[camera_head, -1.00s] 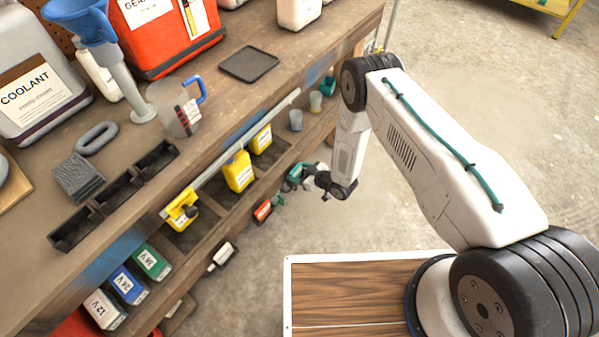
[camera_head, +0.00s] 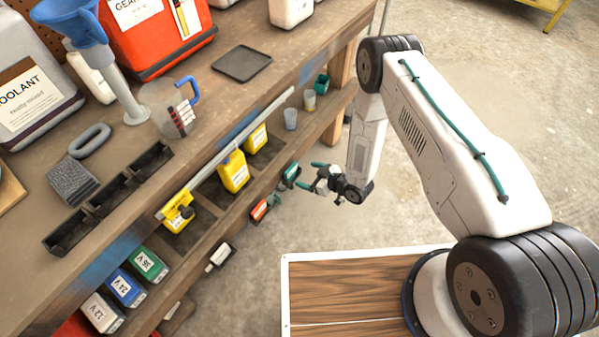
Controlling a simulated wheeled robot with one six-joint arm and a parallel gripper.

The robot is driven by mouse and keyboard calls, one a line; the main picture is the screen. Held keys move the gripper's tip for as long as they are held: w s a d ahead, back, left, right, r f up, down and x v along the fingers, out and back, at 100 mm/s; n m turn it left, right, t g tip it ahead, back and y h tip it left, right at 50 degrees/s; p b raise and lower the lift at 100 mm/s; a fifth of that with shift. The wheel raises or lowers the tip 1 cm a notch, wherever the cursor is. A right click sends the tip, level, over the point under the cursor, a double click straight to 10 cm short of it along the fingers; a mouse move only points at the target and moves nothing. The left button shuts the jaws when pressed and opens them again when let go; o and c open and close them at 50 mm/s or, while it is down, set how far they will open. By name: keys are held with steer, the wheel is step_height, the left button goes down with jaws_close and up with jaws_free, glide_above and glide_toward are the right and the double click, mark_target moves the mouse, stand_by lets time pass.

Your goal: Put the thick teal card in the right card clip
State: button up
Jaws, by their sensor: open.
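The thick teal card (camera_head: 291,174) shows a pale label and stands at the front of the lower shelf, at the far right of the row of cards. It appears to sit in the right card clip, but the clip is too small and dark to make out, so how deep the card sits cannot be told. My gripper (camera_head: 315,177), with teal fingers, is open and empty just right of the card, with a small gap between them.
A red card (camera_head: 260,209) and a white card (camera_head: 219,255) stand along the same shelf front, left of the teal card. Yellow bottles (camera_head: 234,172) and small cups (camera_head: 291,119) fill the shelf behind. The concrete floor (camera_head: 420,220) right of my gripper is clear.

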steer(key=v, duration=0.4)
steer(key=w+d+r+h, duration=0.2)
steer(key=w+d+r, duration=0.1)
steer(key=w+r, duration=0.4)
steer(key=w+d+r+h, duration=0.2)
steer(key=w+d+r, duration=0.15)
steer(key=r, duration=0.45)
steer(key=d+r+m+h, duration=0.2)
steer(key=d+r+h, duration=0.15)
steer(key=r, duration=0.65)
steer(key=d+r+m+h, duration=0.2)
steer(key=d+r, duration=0.2)
steer(key=r, duration=0.7)
steer(key=s+d+r+m+g+h, duration=0.2)
steer(key=s+d+r+m+g, duration=0.15)
steer(key=s+r, duration=1.2)
steer(key=s+r+m+g, duration=0.1)
steer(key=s+r, duration=0.3)
steer(key=s, duration=0.8)
steer(key=s+r+m+g+y, duration=0.1)
steer(key=s+r, duration=0.3)
steer(key=s, duration=0.7)
steer(key=shift+s+a+r+m+g, duration=0.15)
steer(key=shift+s+m+g, duration=0.2)
steer(key=shift+m+g, duration=0.15)
